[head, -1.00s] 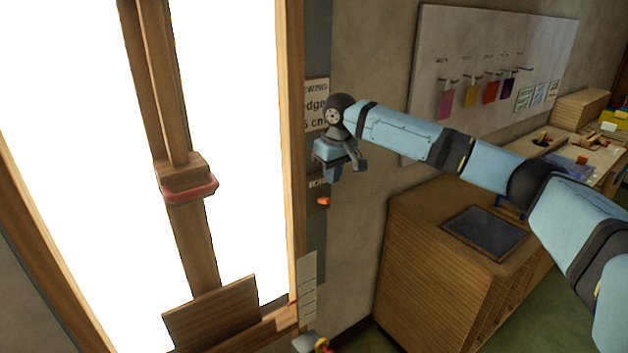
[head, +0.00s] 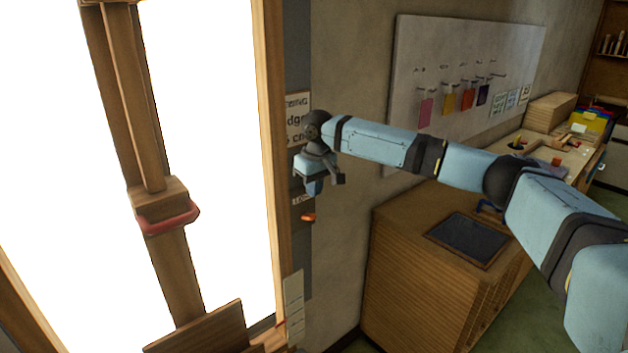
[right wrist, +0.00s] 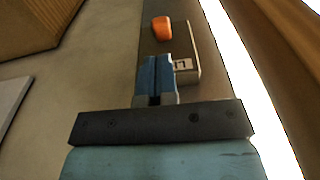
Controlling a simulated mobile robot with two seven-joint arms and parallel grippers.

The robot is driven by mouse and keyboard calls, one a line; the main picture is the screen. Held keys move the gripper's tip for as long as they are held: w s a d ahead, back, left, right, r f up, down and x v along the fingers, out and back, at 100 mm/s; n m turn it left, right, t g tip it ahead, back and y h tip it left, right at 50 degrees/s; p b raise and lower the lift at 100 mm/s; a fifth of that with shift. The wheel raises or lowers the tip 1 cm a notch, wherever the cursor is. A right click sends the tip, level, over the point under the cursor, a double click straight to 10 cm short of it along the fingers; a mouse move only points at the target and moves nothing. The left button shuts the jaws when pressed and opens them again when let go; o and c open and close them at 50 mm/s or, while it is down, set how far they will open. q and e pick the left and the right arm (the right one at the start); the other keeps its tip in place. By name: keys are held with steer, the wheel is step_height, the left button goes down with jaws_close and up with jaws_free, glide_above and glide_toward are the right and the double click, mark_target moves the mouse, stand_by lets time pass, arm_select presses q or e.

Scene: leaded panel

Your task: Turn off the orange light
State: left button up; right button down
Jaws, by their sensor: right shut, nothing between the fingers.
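A small orange piece (head: 308,217) sticks out from a dark upright strip (head: 301,255) on the wall, beside the bright window. It also shows in the right wrist view (right wrist: 162,28), above a pale plate (right wrist: 186,62) with a small printed label. I cannot tell whether it is lit or is a switch knob. My right gripper (head: 314,190) is shut and empty, just above the orange piece in the head view. In the right wrist view its closed blue fingers (right wrist: 156,62) point toward the plate and orange piece, with a visible gap to the orange piece. My left gripper is out of view.
A wooden easel post with a red handle (head: 170,217) stands before the bright window at left. A wooden cabinet (head: 400,270) with a dark inset top stands below my right arm. A board with coloured tags (head: 465,70) hangs behind it.

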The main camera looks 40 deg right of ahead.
mark_target(311, 214)
steer(key=f, duration=0.4)
steer(key=shift+w+f+p, duration=0.1)
steer(key=shift+w+p, duration=0.15)
steer(key=shift+p, duration=0.05)
steer(key=shift+f, duration=0.75)
steer(key=shift+w, duration=0.1)
